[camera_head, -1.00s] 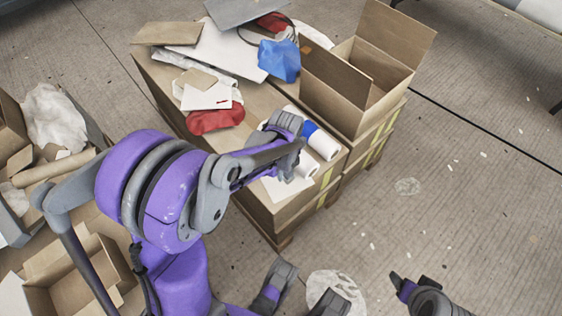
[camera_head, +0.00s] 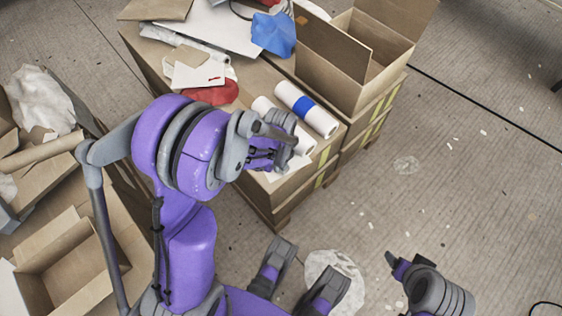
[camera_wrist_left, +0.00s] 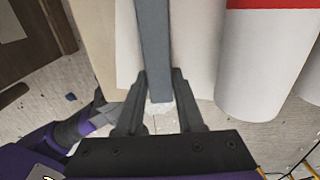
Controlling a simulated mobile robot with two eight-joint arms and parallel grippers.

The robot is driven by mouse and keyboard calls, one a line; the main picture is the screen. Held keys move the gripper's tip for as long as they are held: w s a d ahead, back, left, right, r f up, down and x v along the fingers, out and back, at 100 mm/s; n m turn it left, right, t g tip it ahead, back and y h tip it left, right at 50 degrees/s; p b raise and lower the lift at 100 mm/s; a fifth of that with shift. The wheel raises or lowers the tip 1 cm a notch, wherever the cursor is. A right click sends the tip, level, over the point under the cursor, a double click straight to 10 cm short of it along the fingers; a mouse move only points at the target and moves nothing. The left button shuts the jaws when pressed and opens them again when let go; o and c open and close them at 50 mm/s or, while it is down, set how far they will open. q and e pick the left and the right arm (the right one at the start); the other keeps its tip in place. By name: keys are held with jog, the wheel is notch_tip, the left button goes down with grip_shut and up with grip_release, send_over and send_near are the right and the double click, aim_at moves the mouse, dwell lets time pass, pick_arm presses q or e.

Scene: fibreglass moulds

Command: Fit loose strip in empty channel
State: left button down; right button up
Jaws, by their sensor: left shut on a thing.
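My left gripper (camera_head: 285,143) is over the front edge of the box stack, near two white rolls. In the left wrist view, its two fingers (camera_wrist_left: 158,105) are shut on a narrow grey-blue bar (camera_wrist_left: 154,45), which extends away from me over a white roll. This bar appears to be the loose strip; I cannot make it out in the head view. I cannot identify an empty channel in either view. My right gripper (camera_head: 402,268) is low at the bottom right over the floor, away from the stack; its finger opening is unclear.
A white roll with a blue band (camera_head: 305,108) lies on the stack. An open cardboard box (camera_head: 352,62) stands behind it. A red cloth (camera_head: 212,93), a blue bag (camera_head: 273,35) and flat boards clutter the top. Open floor (camera_head: 460,190) lies right.

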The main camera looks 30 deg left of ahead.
pick_arm(q)
jog(key=c, duration=0.5)
grip_release()
jog(key=shift+f, duration=0.1)
